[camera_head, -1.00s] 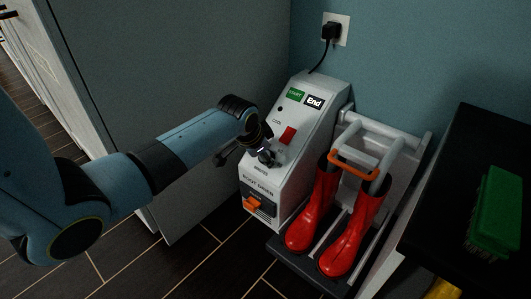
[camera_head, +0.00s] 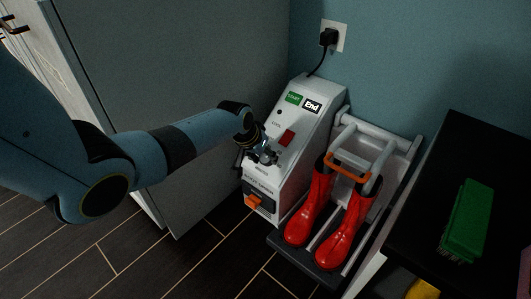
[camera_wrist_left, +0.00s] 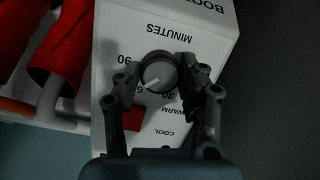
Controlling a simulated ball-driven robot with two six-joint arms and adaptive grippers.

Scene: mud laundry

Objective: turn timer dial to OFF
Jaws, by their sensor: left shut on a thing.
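The timer dial (camera_wrist_left: 158,72) is a round grey knob with a white pointer line on the white front of the boot dryer (camera_head: 299,130). In the left wrist view, the dial's print is upside down, with MINUTES, 90, 60 and 30 around it. The pointer slants to the lower left, near the partly covered 60. My left gripper (camera_wrist_left: 160,68) is shut on the dial, one finger on each side. In the head view the left gripper (camera_head: 260,152) covers most of the dial. An OFF mark cannot be made out. My right gripper is not in view.
A red switch (camera_head: 287,138) sits just above the dial, and an orange part (camera_head: 253,201) low on the front. Red boots (camera_head: 321,215) stand on the rack to the right. A dark table with a green brush (camera_head: 467,220) is further right. A grey panel (camera_head: 190,80) stands left.

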